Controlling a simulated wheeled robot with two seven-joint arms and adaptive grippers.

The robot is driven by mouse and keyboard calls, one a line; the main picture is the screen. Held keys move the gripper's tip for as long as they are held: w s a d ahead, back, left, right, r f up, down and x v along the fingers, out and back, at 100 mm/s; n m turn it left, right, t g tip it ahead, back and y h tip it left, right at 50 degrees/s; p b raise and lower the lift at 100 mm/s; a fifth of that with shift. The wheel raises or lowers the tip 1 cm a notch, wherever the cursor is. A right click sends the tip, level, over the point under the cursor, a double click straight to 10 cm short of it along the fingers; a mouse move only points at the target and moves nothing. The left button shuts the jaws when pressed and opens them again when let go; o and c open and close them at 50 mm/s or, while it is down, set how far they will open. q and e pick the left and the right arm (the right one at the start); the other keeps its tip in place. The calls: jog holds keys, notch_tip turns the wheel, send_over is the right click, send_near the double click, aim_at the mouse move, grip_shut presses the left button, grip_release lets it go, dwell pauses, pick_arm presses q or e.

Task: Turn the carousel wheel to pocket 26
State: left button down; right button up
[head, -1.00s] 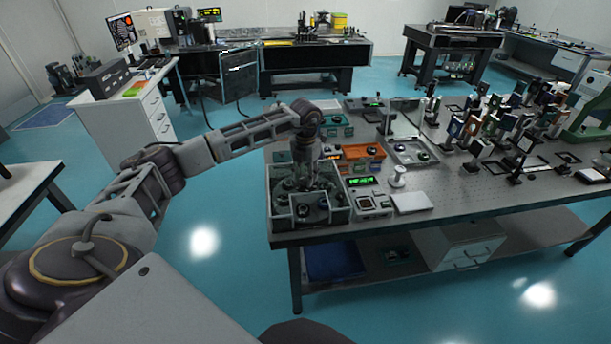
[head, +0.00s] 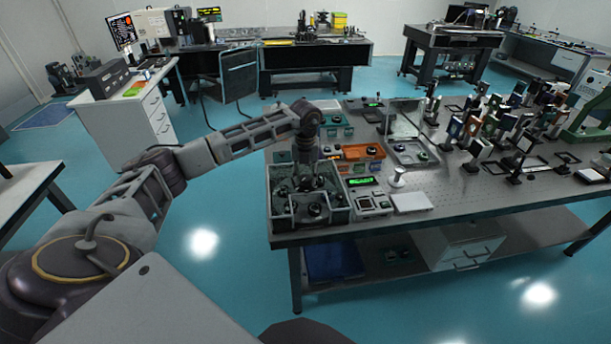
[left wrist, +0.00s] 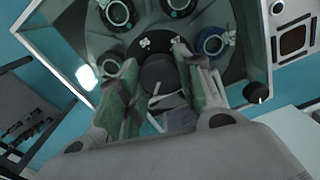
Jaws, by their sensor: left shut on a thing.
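The carousel is a grey open-topped box (head: 283,224) on the near left corner of the optical table, with a wheel of round, dark-rimmed pockets inside. In the left wrist view the grey-green wheel (left wrist: 237,70) shows several round parts around a dark hub knob (left wrist: 158,72). My left gripper (head: 307,180) reaches down into the box from above. In the left wrist view its fingers (left wrist: 157,68) are shut on the hub knob, one on each side. White marks beside the knob are too small to read. My right gripper is out of view.
A small green-lit display (head: 362,181) and a keypad unit (head: 375,203) stand right of the box. An orange tray (head: 362,152) lies behind them. A white pad (head: 411,202) is at the front edge. Many mounted optics crowd the table's right side.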

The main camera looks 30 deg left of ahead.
pick_arm(q)
jog(key=shift+r+n+p, duration=0.15)
jog(key=shift+n+p, duration=0.15)
jog(key=shift+n, duration=2.2)
jog(key=shift+n+p, duration=0.3)
jog(key=shift+n, duration=1.5)
jog(key=shift+w+n, duration=0.1)
jog(key=shift+n, duration=0.4)
jog(key=c, duration=0.9)
grip_release()
jog(key=shift+c, duration=0.2)
notch_tip(320, 180, up, 12)
